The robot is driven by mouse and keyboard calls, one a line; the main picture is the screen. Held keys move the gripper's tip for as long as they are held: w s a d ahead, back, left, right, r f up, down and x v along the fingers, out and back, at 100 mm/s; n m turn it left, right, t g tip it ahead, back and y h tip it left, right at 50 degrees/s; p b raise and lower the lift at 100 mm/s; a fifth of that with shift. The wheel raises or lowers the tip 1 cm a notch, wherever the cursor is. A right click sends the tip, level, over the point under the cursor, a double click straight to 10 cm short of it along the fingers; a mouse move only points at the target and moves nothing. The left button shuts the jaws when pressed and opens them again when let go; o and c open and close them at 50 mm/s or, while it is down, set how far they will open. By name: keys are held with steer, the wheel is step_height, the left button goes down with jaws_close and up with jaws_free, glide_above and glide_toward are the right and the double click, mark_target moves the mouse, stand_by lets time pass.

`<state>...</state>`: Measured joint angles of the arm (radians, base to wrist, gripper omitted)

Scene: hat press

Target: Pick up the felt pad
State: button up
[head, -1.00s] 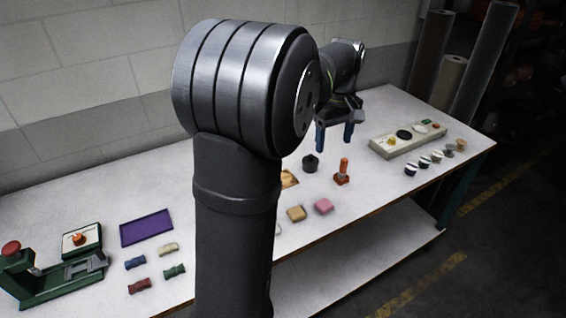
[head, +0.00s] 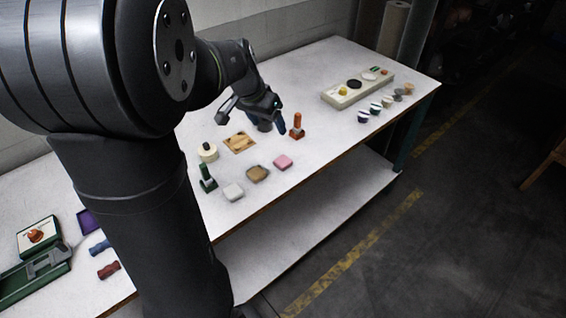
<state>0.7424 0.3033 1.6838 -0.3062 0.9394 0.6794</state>
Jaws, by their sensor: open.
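Three small soft-looking square pads lie in a row near the front edge of the bench: a white pad (head: 233,192), a tan pad (head: 258,174) and a pink pad (head: 283,162). I cannot tell which of them is the felt pad. My gripper (head: 251,121) is open, behind the pads and apart from them. Its fingers are partly dark against a black round object (head: 264,126), and I cannot tell whether they touch it. No pad is between the fingers.
A green-handled stamp (head: 207,179), a cream round tin (head: 207,152), a wooden tray (head: 239,143) and an orange-handled stamp (head: 297,127) stand around the pads. A long cream box (head: 357,90) and several small pots are at right. My arm hides part of the left bench.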

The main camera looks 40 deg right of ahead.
steer(key=a+m, duration=0.1)
steer(key=m, duration=0.1)
glide_above(283, 160)
steer(key=a, duration=0.3)
steer(key=shift+h, duration=0.3)
steer(key=f, duration=1.2)
steer(key=shift+d, duration=0.25)
steer(key=shift+x, duration=2.75)
steer(key=shift+s+a, duration=0.1)
steer(key=shift+a, duration=0.05)
steer(key=c, duration=1.1)
steer(key=shift+o, duration=0.2)
